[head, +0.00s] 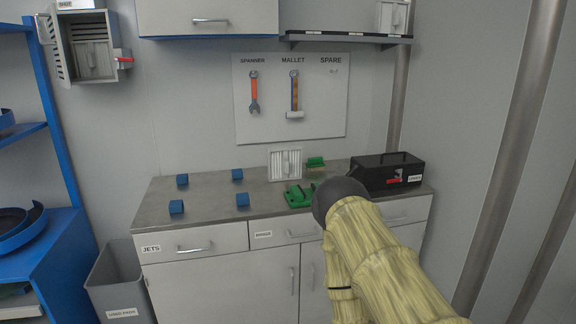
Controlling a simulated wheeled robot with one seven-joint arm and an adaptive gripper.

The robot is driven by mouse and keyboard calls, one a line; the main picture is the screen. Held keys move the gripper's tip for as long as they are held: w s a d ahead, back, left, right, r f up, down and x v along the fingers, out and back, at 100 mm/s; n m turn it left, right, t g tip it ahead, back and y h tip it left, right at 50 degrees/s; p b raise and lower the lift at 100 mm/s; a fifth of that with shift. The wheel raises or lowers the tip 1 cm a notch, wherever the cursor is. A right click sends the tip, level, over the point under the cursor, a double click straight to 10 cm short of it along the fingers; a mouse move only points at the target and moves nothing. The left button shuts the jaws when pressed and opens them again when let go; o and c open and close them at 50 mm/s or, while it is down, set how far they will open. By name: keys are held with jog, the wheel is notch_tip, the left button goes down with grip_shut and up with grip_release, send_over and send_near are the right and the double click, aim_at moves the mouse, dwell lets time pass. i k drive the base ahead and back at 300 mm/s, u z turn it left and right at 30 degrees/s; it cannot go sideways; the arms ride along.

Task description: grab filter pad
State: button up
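I cannot pick out a filter pad for certain. A white slatted grille panel (285,164) stands upright at the back of the counter, against the wall. At the upper left, an open grey vent box (82,47) hangs on the wall with its slatted side showing; its inside is too small to make out a pad. A green object (296,196) lies near the counter's front edge, and a smaller green piece (315,162) lies behind it. My arm, in a yellowish sleeve with a dark rounded joint, rises from the lower right. My gripper is not in view.
Several blue blocks (176,207) stand on the counter (150,212). A black box (387,172) with a red latch is at its right end. A grey labelled bin (118,285) stands on the floor beside blue shelving (55,262). Tools hang on a wall board (320,110).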

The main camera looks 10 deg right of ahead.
aim_at(284, 163)
jog(key=z, duration=0.25)
jog(key=k, duration=0.3)
jog(key=z, duration=1)
jog(key=k, duration=1.05)
jog(key=z, duration=0.95)
jog(key=i, duration=1.05)
jog(key=u, duration=0.3)
jog(key=i, duration=1.25)
jog(key=u, duration=1.5)
jog(key=i, duration=0.7)
jog(key=u, duration=0.85)
